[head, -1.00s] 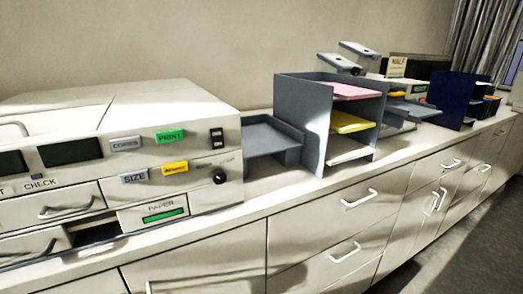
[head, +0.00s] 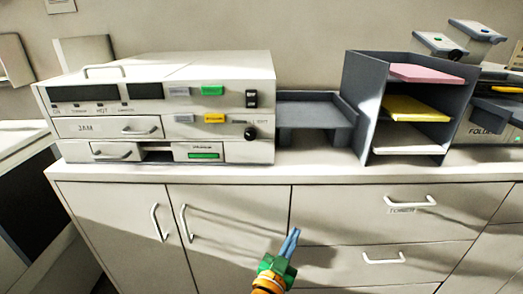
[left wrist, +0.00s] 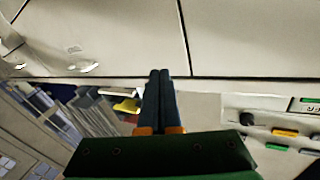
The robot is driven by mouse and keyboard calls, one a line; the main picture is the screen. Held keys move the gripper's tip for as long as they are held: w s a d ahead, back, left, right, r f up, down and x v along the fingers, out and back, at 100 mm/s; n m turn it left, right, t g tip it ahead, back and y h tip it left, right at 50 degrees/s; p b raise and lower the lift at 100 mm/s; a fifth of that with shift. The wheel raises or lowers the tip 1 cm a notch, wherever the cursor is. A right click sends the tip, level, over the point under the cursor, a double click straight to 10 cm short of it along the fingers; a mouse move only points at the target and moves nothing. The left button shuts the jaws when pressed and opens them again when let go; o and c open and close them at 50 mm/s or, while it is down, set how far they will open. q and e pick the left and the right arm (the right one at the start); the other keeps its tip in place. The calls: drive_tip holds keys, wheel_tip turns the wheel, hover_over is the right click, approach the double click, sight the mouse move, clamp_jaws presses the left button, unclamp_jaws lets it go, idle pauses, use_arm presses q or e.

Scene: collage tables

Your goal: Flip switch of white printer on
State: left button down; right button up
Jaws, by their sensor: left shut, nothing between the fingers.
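The white printer (head: 150,105) stands on the counter at the left in the head view. Its front has a green button, a yellow button, a black rocker switch (head: 251,99) at the upper right, and a round black knob below it. I cannot tell which way the switch is set. My left gripper (head: 292,238) is shut and empty, low in front of the cabinet doors, below and to the right of the printer. In the left wrist view the closed blue fingers (left wrist: 159,95) point at the cabinets, with part of the printer (left wrist: 280,130) at the right. My right gripper is not seen.
A grey output tray (head: 315,112) sits right of the printer. A grey paper sorter (head: 358,100) with pink, yellow and white sheets stands further right. Cabinet handles (head: 186,224) stick out below the counter (head: 330,174). Open space lies before the printer.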

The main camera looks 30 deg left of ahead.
sight(251, 102)
use_arm(q)
drive_tip(key=s+a+r+n+t+y, duration=0.1)
drive_tip(key=s+a+r+n+y, duration=0.1)
drive_tip(key=r, duration=0.5)
drive_tip(key=s+a+r+n+t+y, duration=0.1)
drive_tip(key=s+a+r+n+y, duration=0.1)
drive_tip(key=r+y, duration=0.4)
drive_tip(key=s+a+r+n+y, duration=0.2)
drive_tip(key=a+r+n+y, duration=0.1)
drive_tip(key=r, duration=0.7)
drive_tip(key=shift+a+n+t+y, duration=0.4)
drive_tip(key=shift+a, duration=0.5)
drive_tip(key=x, duration=0.4)
drive_tip(key=w+f+x, duration=0.1)
drive_tip(key=x, duration=0.3)
drive_tip(key=f+x, duration=0.1)
drive_tip(key=x, duration=0.3)
drive_tip(key=shift+w+a, duration=0.2)
drive_tip(key=shift+a, duration=0.2)
drive_tip(key=shift+w+a, duration=0.25)
drive_tip(key=shift+w, duration=0.2)
